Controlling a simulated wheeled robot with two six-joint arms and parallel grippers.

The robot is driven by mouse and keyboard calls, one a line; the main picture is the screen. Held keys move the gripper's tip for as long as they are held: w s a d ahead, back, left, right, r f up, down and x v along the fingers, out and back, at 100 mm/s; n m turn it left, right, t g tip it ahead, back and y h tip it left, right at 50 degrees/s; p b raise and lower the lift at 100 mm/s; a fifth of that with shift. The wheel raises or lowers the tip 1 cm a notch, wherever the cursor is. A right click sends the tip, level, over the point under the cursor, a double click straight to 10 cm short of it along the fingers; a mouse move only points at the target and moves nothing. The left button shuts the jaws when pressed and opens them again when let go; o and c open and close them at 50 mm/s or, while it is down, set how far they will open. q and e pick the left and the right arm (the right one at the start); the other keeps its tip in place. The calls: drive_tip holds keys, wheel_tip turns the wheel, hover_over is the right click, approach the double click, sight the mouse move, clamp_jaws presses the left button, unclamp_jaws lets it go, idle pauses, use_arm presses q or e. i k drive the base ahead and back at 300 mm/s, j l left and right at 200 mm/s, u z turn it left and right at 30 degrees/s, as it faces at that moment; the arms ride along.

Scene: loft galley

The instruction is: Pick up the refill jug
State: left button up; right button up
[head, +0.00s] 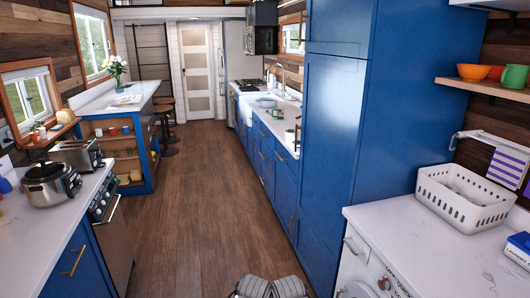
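I see nothing that I can clearly make out as a refill jug. A small blue object (5,186) is cut off by the left edge on the left counter, and I cannot tell what it is. Neither my left nor my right gripper is in view.
A wood-floored aisle (190,200) runs clear down the middle. On the left counter stand a cooker (48,188) and toaster (80,153). On the right, a white basket (465,195) and laundry box (518,248) sit above the washer. A tall blue cabinet (340,130) juts out. Grey striped items (272,287) lie at bottom centre.

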sight(278, 114)
drive_tip(key=i+u, duration=0.4)
drive_tip(key=i, duration=1.45)
drive_tip(key=i+z, duration=0.1)
drive_tip(key=i, duration=0.8)
drive_tip(key=i+j+z, duration=0.1)
drive_tip(key=i, duration=0.85)
drive_tip(key=i+j+z, duration=0.35)
drive_tip(key=i, duration=0.15)
drive_tip(key=i+j+z, duration=0.3)
drive_tip(key=i, duration=0.15)
drive_tip(key=i+l, duration=0.05)
